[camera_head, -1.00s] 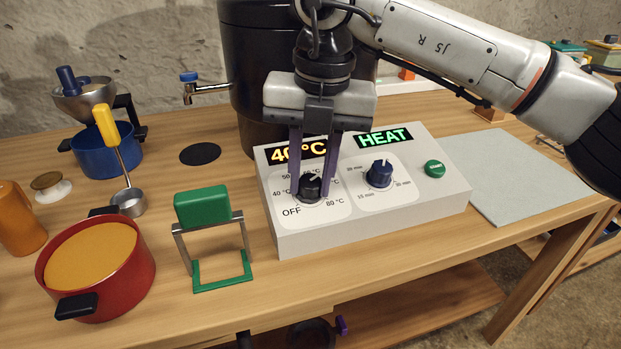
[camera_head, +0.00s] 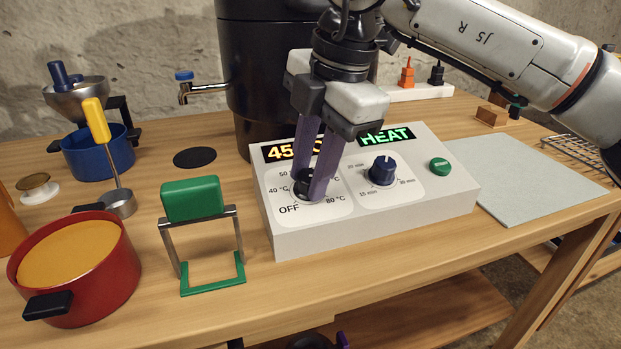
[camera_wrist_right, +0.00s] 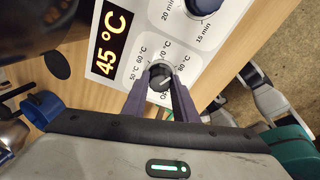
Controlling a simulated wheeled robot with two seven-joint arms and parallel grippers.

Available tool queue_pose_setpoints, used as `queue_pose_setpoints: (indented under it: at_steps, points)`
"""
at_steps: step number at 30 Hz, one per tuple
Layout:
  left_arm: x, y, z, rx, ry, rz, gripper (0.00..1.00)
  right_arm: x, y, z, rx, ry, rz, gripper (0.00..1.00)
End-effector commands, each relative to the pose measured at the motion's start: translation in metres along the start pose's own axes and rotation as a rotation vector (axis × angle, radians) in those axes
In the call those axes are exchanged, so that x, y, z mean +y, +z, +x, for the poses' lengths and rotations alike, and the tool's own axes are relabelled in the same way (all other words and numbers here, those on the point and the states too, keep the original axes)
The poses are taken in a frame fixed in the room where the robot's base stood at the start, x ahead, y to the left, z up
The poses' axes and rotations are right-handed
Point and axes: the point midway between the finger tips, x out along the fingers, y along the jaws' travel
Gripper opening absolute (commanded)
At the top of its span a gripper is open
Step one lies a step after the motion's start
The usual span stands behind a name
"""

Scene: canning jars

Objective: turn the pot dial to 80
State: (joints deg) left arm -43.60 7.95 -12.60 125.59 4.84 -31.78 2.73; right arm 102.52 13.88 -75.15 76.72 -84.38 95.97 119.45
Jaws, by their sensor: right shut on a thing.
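The white control box (camera_head: 370,216) stands on the wooden table in front of the dark pot (camera_head: 262,85). Its temperature dial (camera_head: 303,187) is black, ringed by marks from OFF to 80 °C, and partly hidden by my fingers in the head view. My right gripper (camera_head: 312,190) reaches down from above and is shut on this dial. In the right wrist view the dial (camera_wrist_right: 160,74) sits between the two purple fingers. The yellow display (camera_wrist_right: 109,43) reads 45 °C there. The green display (camera_head: 386,136) reads HEAT.
A blue timer dial (camera_head: 382,171) and a green button (camera_head: 440,167) are on the same box. A green-topped metal stand (camera_head: 193,200) and a red pot (camera_head: 78,265) are to the left. A grey mat (camera_head: 530,178) lies to the right.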

Motion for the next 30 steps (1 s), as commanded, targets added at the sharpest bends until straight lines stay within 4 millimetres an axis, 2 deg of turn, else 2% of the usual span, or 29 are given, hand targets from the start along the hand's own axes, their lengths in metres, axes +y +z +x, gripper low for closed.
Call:
queue_pose_setpoints:
  at_steps: [3, 11, 27, 28, 30]
  points:
    - [0.001, -0.002, 0.008, -0.008, 0.010, 0.008, 0.31, 0.000, 0.001, 0.000, -0.002, 0.015, 0.067, 0.04]
    - [0.004, 0.000, 0.014, -0.031, 0.021, 0.016, 0.31, 0.000, 0.001, -0.001, -0.001, 0.028, 0.159, 0.04]
    - [0.004, 0.002, 0.015, -0.042, 0.025, 0.018, 0.31, 0.000, 0.001, -0.002, -0.001, 0.032, 0.185, 0.04]
    - [0.004, 0.002, 0.015, -0.042, 0.025, 0.018, 0.31, 0.000, 0.001, -0.002, -0.001, 0.032, 0.185, 0.28]
    - [0.004, 0.002, 0.015, -0.042, 0.024, 0.018, 0.31, 0.000, 0.001, -0.001, -0.001, 0.031, 0.184, 0.39]
